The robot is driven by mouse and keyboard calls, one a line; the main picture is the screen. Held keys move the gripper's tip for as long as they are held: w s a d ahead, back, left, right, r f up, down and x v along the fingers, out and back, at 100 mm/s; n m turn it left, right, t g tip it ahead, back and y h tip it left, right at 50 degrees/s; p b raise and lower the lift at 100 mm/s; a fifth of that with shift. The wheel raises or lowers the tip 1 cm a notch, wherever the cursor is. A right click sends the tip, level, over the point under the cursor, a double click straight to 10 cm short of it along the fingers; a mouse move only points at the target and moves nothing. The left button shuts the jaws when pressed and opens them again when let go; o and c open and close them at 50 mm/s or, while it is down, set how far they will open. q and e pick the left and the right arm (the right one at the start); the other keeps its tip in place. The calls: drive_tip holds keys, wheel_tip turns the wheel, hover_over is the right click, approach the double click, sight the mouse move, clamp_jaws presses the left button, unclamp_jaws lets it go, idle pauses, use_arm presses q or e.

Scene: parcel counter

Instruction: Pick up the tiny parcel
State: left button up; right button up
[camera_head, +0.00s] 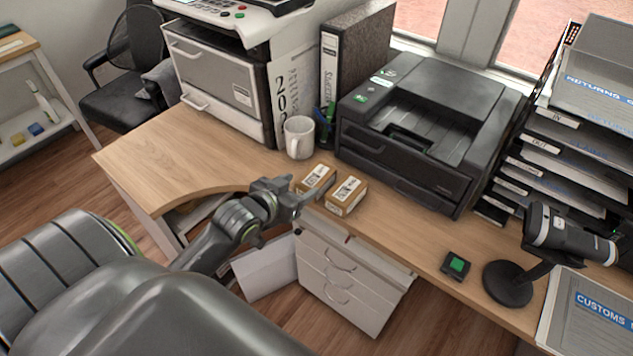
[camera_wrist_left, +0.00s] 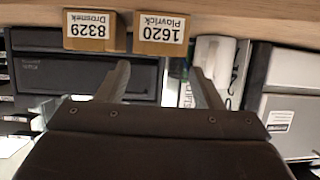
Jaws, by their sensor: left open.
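Two small brown cardboard parcels with white labels sit side by side on the wooden counter. I cannot tell from size which is the tiny one. The left parcel (camera_head: 316,180) shows in the left wrist view with label 1620 (camera_wrist_left: 162,33). The right parcel (camera_head: 346,196) shows there with label 8329 (camera_wrist_left: 93,30). My left gripper (camera_head: 304,191) is open and empty at the counter's front edge, just in front of the left parcel. In the left wrist view its fingers (camera_wrist_left: 160,70) point toward the 1620 parcel, which is not between them. My right gripper is not in view.
A white mug (camera_head: 299,138) stands behind the left parcel. A black printer (camera_head: 425,125) stands behind the right one. A scanner on a stand (camera_head: 510,283) and a small box with a green top (camera_head: 457,265) are farther right. The counter (camera_head: 400,233) is clear between.

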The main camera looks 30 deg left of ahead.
sight(314, 178)
use_arm(q)
drive_tip(key=x, duration=0.8)
drive_tip(key=shift+d+f, duration=0.1)
drive_tip(key=c, duration=0.7)
drive_tip(key=shift+c, duration=0.2)
